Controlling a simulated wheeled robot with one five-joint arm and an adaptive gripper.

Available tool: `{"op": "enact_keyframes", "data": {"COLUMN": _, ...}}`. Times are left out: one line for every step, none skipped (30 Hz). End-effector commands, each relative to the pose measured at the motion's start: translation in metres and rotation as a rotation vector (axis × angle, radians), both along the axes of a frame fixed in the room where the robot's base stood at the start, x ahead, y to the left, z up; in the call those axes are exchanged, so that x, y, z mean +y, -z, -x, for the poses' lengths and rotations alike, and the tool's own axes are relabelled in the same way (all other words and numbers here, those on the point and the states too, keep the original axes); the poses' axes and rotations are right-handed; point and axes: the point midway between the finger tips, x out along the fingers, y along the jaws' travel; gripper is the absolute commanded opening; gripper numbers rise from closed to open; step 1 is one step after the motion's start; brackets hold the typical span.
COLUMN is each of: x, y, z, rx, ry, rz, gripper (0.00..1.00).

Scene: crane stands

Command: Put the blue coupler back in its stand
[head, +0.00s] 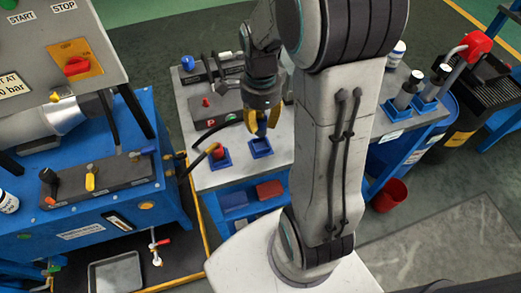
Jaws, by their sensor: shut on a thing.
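My gripper (263,121), with yellow fingers, points down over the grey bench top (240,172) in the head view. It is shut on the blue coupler (261,131), which shows only as a small part between the fingers. A blue square stand (261,147) is on the bench directly below the gripper. The coupler's lower end is at or just above this stand; I cannot tell whether it is inside. A second blue stand (219,158) to the left holds a red coupler with a dark hose.
A grey control box (213,113) and a blue knob (188,63) lie behind the gripper. Stands with dark couplers (427,95) are at the right. A blue machine (110,200) fills the left. A red bucket (389,194) is on the floor.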

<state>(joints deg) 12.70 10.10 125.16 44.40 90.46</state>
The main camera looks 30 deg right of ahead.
Motion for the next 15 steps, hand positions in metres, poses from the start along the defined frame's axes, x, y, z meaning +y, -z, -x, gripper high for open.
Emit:
{"op": "enact_keyframes", "data": {"x": 0.000, "y": 0.013, "z": 0.000, "rx": 0.001, "ry": 0.000, "rz": 0.000, "gripper": 0.00}}
{"op": "enact_keyframes", "data": {"x": 0.000, "y": 0.016, "z": 0.000, "rx": 0.001, "ry": 0.000, "rz": 0.000, "gripper": 0.00}}
{"op": "enact_keyframes", "data": {"x": 0.000, "y": 0.020, "z": 0.000, "rx": 0.001, "ry": 0.000, "rz": 0.000, "gripper": 0.00}}
{"op": "enact_keyframes", "data": {"x": 0.000, "y": 0.023, "z": 0.000, "rx": 0.001, "ry": 0.000, "rz": 0.000, "gripper": 0.00}}
{"op": "enact_keyframes", "data": {"x": 0.000, "y": 0.025, "z": 0.000, "rx": 0.001, "ry": 0.000, "rz": 0.000, "gripper": 0.00}}
{"op": "enact_keyframes", "data": {"x": 0.000, "y": 0.028, "z": 0.000, "rx": 0.001, "ry": 0.000, "rz": 0.000, "gripper": 0.00}}
{"op": "enact_keyframes", "data": {"x": 0.000, "y": 0.030, "z": -0.001, "rx": 0.001, "ry": 0.000, "rz": 0.000, "gripper": 0.00}}
{"op": "enact_keyframes", "data": {"x": 0.000, "y": 0.032, "z": -0.001, "rx": 0.001, "ry": 0.000, "rz": 0.000, "gripper": 0.00}}
{"op": "enact_keyframes", "data": {"x": 0.000, "y": 0.035, "z": -0.001, "rx": 0.001, "ry": 0.000, "rz": 0.000, "gripper": 0.00}}
{"op": "enact_keyframes", "data": {"x": 0.000, "y": 0.036, "z": -0.001, "rx": 0.000, "ry": 0.000, "rz": 0.000, "gripper": 0.00}}
{"op": "enact_keyframes", "data": {"x": 0.000, "y": 0.037, "z": -0.001, "rx": 0.000, "ry": 0.000, "rz": 0.000, "gripper": 0.00}}
{"op": "enact_keyframes", "data": {"x": 0.000, "y": 0.039, "z": -0.001, "rx": 0.000, "ry": 0.000, "rz": 0.000, "gripper": 0.00}}
{"op": "enact_keyframes", "data": {"x": 0.000, "y": 0.040, "z": -0.001, "rx": 0.000, "ry": 0.000, "rz": 0.000, "gripper": 0.00}}
{"op": "enact_keyframes", "data": {"x": 0.000, "y": 0.040, "z": -0.001, "rx": 0.000, "ry": 0.000, "rz": 0.000, "gripper": 0.00}}
{"op": "enact_keyframes", "data": {"x": 0.000, "y": 0.041, "z": -0.001, "rx": 0.000, "ry": 0.000, "rz": 0.000, "gripper": 0.00}}
